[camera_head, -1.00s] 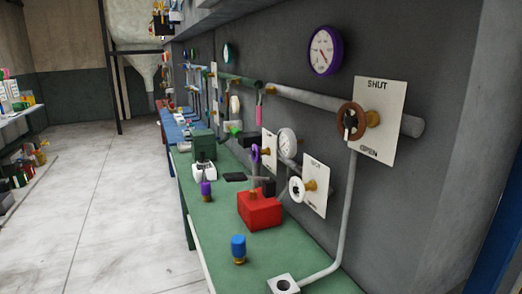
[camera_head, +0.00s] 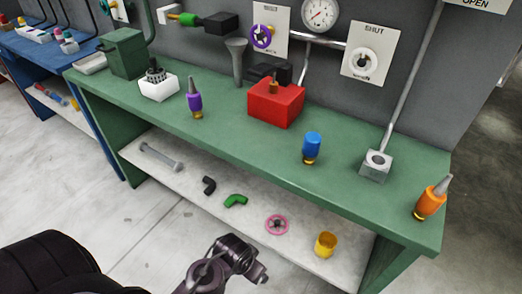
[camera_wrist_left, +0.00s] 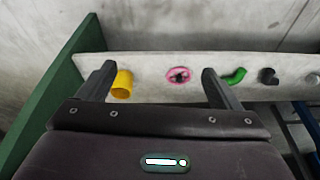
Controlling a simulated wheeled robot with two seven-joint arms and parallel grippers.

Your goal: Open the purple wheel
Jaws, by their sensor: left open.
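The purple wheel (camera_head: 262,37) is a small round handwheel on a white panel (camera_head: 281,21) on the grey wall above the green bench, at top centre in the head view. My left gripper (camera_head: 232,257) is low in the head view, in front of the lower shelf and well apart from the wheel. The left wrist view shows its two fingers (camera_wrist_left: 160,82) spread wide with nothing between them, facing the lower shelf. The purple wheel is not in the wrist view. My right gripper is not in view.
The green bench (camera_head: 340,183) carries a red block (camera_head: 276,103), a purple-topped bottle (camera_head: 194,99), a blue-topped bottle (camera_head: 312,147) and an orange bottle (camera_head: 431,198). A white wheel (camera_head: 362,62) is right of the gauge (camera_head: 320,14). A pink wheel (camera_head: 277,224) and yellow cup (camera_head: 326,244) lie on the shelf.

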